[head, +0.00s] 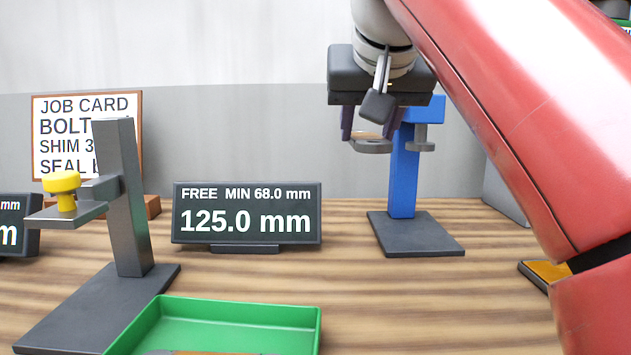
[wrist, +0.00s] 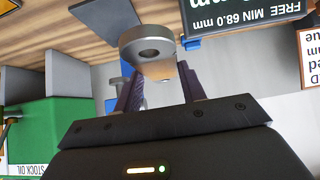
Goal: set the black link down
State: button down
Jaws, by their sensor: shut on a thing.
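My gripper (head: 369,131) is up in the air at the upper middle of the head view, its purple fingers pointing down.
A display (head: 247,213) reads 125.0 mm, FREE MIN 68.0 mm. A job card (head: 85,175) stands behind. Bare wood table (head: 350,285) lies right of the tray.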

jog(key=s+a+n+g+y, duration=0.2)
jog(key=s+a+n+y, duration=0.4)
jog(key=a+n, duration=0.25)
jog(key=n+g+y+b, duration=0.3)
jog(key=n+g+b, duration=0.35)
jog(key=n, duration=0.35)
send_over(233, 336)
jog(key=s+d, duration=0.1)
jog(key=s, duration=0.4)
jog(key=shift+m, duration=0.25)
jog(key=f, duration=1.3)
jog(key=shift+w+d+f, duration=0.15)
jog(key=shift+w, duration=0.1)
jog(key=shift+f+b, duration=2)
jog(key=shift+f, duration=0.35)
jog(key=shift+f, duration=0.1)
jog(key=shift+f, duration=0.15)
jog(key=c, duration=0.8)
grip_release()
jog(key=shift+c, duration=0.2)
